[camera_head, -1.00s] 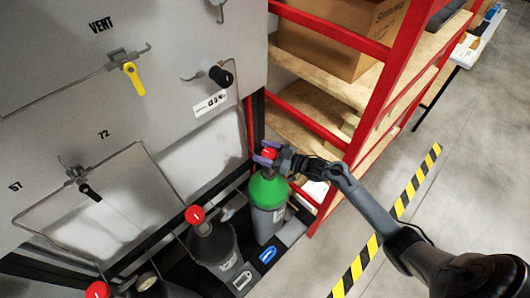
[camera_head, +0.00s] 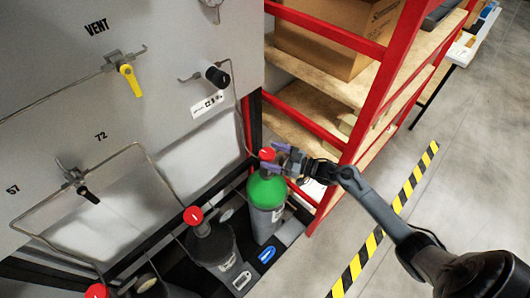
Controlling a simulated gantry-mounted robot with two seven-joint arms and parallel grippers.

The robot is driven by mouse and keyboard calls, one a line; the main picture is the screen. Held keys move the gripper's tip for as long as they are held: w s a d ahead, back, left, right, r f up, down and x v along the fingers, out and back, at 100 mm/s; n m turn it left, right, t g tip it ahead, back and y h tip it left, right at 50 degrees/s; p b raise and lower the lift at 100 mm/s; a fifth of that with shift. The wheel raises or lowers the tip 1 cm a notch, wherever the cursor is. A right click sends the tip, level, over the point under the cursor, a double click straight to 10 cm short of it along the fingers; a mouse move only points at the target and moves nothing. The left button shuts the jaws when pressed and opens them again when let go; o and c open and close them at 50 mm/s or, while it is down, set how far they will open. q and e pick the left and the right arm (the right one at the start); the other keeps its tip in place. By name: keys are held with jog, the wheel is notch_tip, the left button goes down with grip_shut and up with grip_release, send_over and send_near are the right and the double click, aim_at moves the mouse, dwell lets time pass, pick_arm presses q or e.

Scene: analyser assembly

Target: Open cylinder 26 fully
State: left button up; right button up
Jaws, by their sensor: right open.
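A green-topped grey cylinder (camera_head: 267,204) stands upright at the right end of the cylinder row. Its red valve knob (camera_head: 267,155) is on top. I cannot read a number on it. My right gripper (camera_head: 273,157) is open at the knob, reaching in from the right, with its purple-tipped fingers around or beside the knob; I cannot tell if they touch it. A dark grey cylinder (camera_head: 213,247) with a red knob (camera_head: 193,215) stands to the left. My left gripper is not in view.
A grey panel (camera_head: 120,110) with a yellow VENT valve (camera_head: 131,80) and black valves stands behind the cylinders. A red shelf frame (camera_head: 362,120) with a cardboard box (camera_head: 335,38) is close beside my right arm. Floor with striped tape (camera_head: 385,225) is clear at right.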

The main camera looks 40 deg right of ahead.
jog(key=v, duration=0.6)
jog(key=shift+s, duration=0.25)
jog(key=shift+d, duration=0.1)
jog(key=shift+f, duration=0.1)
